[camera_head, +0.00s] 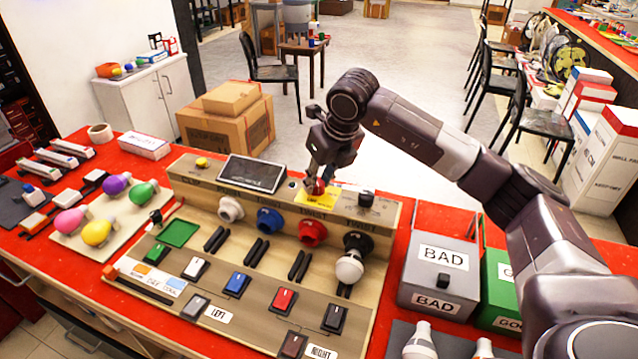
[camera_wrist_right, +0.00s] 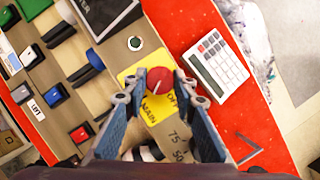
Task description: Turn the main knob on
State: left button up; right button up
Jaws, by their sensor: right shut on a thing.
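The main knob (camera_wrist_right: 161,82) is a red round knob with a white pointer line on a yellow plate (camera_wrist_right: 130,76) marked MAIN and OFF. In the head view the red knob (camera_head: 315,188) sits at the panel's top edge, partly covered by my right gripper (camera_head: 321,178). My right gripper comes down from above. In the right wrist view my right gripper (camera_wrist_right: 161,85) has one finger on each side of the knob and is shut on it. The label is partly hidden by the fingers. My left gripper is not in view.
The wooden panel (camera_head: 150,240) holds coloured sockets, switches and a white bulb (camera_head: 349,268) in the black socket. A dial (camera_head: 366,200) is right of the knob. A BAD box (camera_head: 439,262) and a green box stand at right. Loose coloured bulbs lie at left.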

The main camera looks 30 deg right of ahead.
jog(key=m+h+b, duration=0.1)
jog(key=m, duration=0.2)
jog(key=shift+w+a+m, duration=0.1)
jog(key=shift+a+m, duration=0.05)
jog(key=shift+m, duration=0.15)
jog(key=shift+r+m+h+b, duration=0.1)
jog(key=shift+m+h+b, duration=0.5)
jog(key=shift+m, duration=0.8)
jog(key=shift+g, duration=0.3)
jog(key=o, duration=1.2)
jog(key=shift+c, duration=0.2)
jog(key=shift+r, duration=0.15)
jog(key=v, duration=1.1)
jog(key=shift+s+a+r, duration=0.2)
jog(key=shift+s+r, duration=0.05)
